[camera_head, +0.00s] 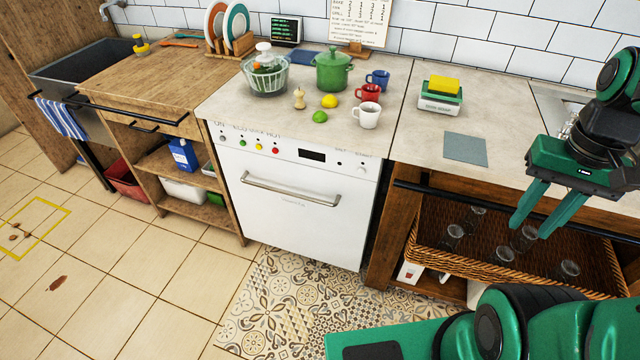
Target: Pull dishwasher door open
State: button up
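The dishwasher door (288,215) is a white front panel under the counter, left of the picture's middle. It looks shut and upright. A metal bar handle (290,190) runs across its upper part. Above it is a control strip (290,147) with coloured knobs and a dark display. My gripper (533,222) is at the right, pointing down, in front of the wooden unit with the basket. Its two green fingers are apart with nothing seen between them. It is well to the right of the handle and touches neither handle nor door.
A wicker basket (425,258) with glasses fills the shelf at right. The counter above the dishwasher holds a green pot (332,70), mugs, a lemon and a lime.

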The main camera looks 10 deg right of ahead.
aim_at(311, 200)
jog(key=z, duration=0.1)
jog(key=k, duration=1.55)
jog(key=u, duration=0.45)
jog(key=i, duration=1.5)
